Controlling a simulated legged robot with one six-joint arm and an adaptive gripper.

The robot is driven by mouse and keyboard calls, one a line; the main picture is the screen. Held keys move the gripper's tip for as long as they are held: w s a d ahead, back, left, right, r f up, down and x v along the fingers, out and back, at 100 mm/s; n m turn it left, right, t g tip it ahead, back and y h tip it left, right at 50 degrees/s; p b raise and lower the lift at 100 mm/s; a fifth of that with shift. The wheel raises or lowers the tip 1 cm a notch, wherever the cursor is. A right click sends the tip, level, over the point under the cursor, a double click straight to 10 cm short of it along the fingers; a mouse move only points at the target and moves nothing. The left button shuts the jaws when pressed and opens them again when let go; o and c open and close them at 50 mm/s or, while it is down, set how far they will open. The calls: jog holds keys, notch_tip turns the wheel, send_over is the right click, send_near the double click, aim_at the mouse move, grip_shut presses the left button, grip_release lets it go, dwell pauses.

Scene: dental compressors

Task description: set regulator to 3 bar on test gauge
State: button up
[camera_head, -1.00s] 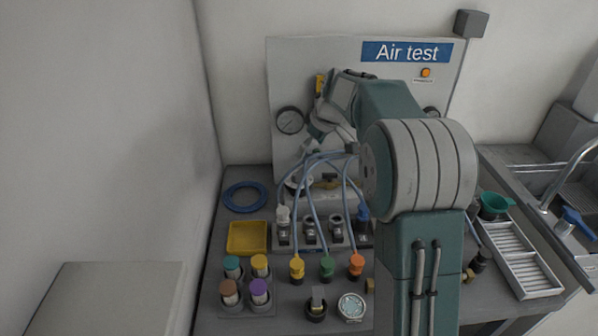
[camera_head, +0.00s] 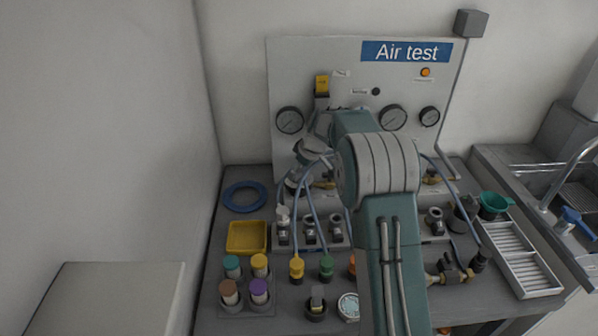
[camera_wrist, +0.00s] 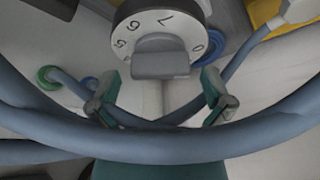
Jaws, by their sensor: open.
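In the wrist view a white dial with black numbers, apparently the regulator knob (camera_wrist: 160,28), is at the top centre, with a grey grip bar (camera_wrist: 160,63) across it. My gripper (camera_wrist: 163,105) is open, its two fingers apart below the dial on either side, and holds nothing. Blue hoses cross in front of the fingers. In the head view pressure gauges hang on the panel: a left one (camera_head: 290,120), a large one (camera_head: 393,117) and a right one (camera_head: 430,116). Their needles are too small to read, and I cannot tell which is the test gauge. My arm hides the knob there.
The white panel (camera_head: 300,60) stands at the back. Blue hoses (camera_head: 308,195) loop in front of it. A yellow tray (camera_head: 247,238), coloured caps (camera_head: 259,290) and fittings (camera_head: 310,232) crowd the bench. A white rack (camera_head: 520,258) and sink (camera_head: 570,190) lie at right.

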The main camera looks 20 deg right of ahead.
jog(key=shift+w+a+f, duration=0.1)
jog(key=shift+f, duration=0.15)
jog(key=shift+c, duration=0.3)
jog(key=c, duration=1)
jog(key=shift+o, duration=0.2)
